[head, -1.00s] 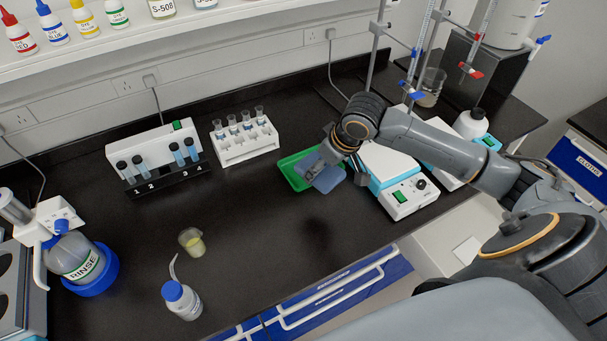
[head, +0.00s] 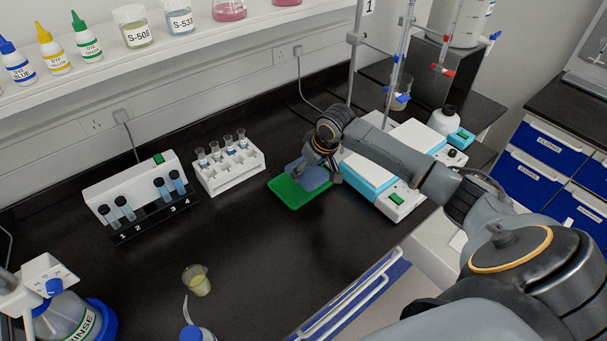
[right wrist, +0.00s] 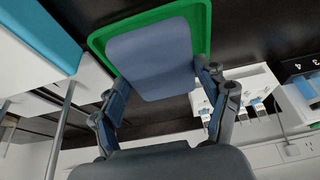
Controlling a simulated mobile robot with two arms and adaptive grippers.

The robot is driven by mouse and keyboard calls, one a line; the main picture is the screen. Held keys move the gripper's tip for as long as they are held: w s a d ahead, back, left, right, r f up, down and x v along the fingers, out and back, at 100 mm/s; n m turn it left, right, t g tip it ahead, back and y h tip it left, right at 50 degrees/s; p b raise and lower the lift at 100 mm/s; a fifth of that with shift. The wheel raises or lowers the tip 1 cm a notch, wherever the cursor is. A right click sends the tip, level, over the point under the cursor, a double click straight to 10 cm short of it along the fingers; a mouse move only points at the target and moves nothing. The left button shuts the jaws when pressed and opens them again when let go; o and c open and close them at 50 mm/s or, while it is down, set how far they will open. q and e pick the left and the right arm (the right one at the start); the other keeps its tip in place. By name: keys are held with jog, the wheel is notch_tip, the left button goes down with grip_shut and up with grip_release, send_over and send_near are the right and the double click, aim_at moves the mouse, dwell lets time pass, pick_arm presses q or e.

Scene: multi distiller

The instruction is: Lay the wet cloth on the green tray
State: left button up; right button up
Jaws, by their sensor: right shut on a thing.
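The blue-grey cloth (head: 312,179) is a flat, rounded piece at the green tray (head: 288,194), covering its back part. The front and left of the tray show bare. My right gripper (head: 326,166) is above the cloth and shut on it. In the right wrist view the cloth (right wrist: 150,62) spans between the two fingers of my right gripper (right wrist: 157,84), with the green tray rim (right wrist: 203,22) behind it. I cannot tell whether the cloth touches the tray floor. My left gripper is not in view.
A white hotplate (head: 383,185) stands close right of the tray. A white tube rack (head: 229,176) stands to its left, with a numbered black rack (head: 152,218) further left. A small beaker (head: 198,282) and a wash bottle stand in front. Dark bench between is clear.

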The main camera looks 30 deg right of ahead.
aim_at(315, 174)
jog(key=w+f, duration=0.2)
jog(key=shift+w+d+f, duration=0.15)
jog(key=shift+w+f, duration=0.05)
jog(key=shift+f, duration=0.2)
jog(key=shift+w+f, duration=0.3)
jog(key=shift+f, duration=0.25)
jog(key=shift+f+p, duration=0.35)
jog(key=shift+f, duration=1)
jog(key=shift+f, duration=0.15)
jog(key=o, duration=1)
jog(key=shift+o, duration=0.2)
jog(key=b+v, duration=0.1)
jog(key=v, duration=1.1)
jog(key=shift+s+d, duration=0.1)
